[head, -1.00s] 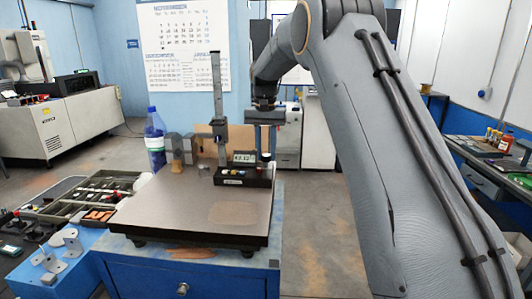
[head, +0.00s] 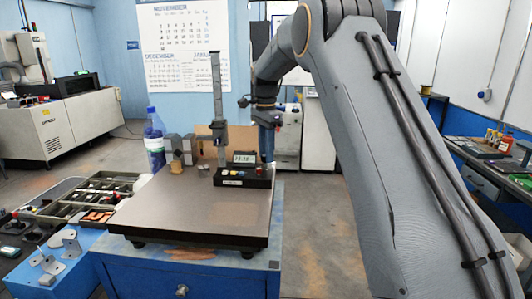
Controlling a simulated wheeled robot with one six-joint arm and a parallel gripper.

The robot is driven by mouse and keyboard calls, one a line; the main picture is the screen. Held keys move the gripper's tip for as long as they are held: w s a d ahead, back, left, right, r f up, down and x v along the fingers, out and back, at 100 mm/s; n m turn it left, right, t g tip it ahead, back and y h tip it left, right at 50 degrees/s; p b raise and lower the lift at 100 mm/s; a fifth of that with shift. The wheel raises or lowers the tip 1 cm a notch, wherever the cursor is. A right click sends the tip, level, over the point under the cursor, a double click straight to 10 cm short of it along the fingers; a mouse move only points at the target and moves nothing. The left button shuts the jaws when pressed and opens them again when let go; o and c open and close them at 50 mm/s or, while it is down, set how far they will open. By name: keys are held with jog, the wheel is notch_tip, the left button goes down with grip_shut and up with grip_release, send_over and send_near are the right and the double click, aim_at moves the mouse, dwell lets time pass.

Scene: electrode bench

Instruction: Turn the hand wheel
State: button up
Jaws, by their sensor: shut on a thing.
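A height gauge stands on the dark surface plate (head: 190,213), with an upright column (head: 217,95) and a black base (head: 242,177) carrying a digital display (head: 244,157) and small coloured buttons. My gripper (head: 267,155) reaches down at the right end of the base, fingers pointing down. It is shut on the hand wheel there. The wheel itself is hidden behind the fingers and I cannot make out its outline. The display digits are too small to read surely.
Metal blocks (head: 180,147) and a blue bottle (head: 154,140) stand left of the gauge. A tray of tools (head: 85,195) and a blue box with metal brackets (head: 60,262) lie further left. The front of the plate is clear.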

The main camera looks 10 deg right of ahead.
jog(key=shift+r+m, duration=0.15)
jog(key=shift+m, duration=0.45)
jog(key=o, duration=1.1)
jog(key=shift+c, duration=0.2)
jog(key=shift+w+r+b, duration=0.1)
jog(key=shift+r+b, duration=1.25)
jog(key=shift+r, duration=2.5)
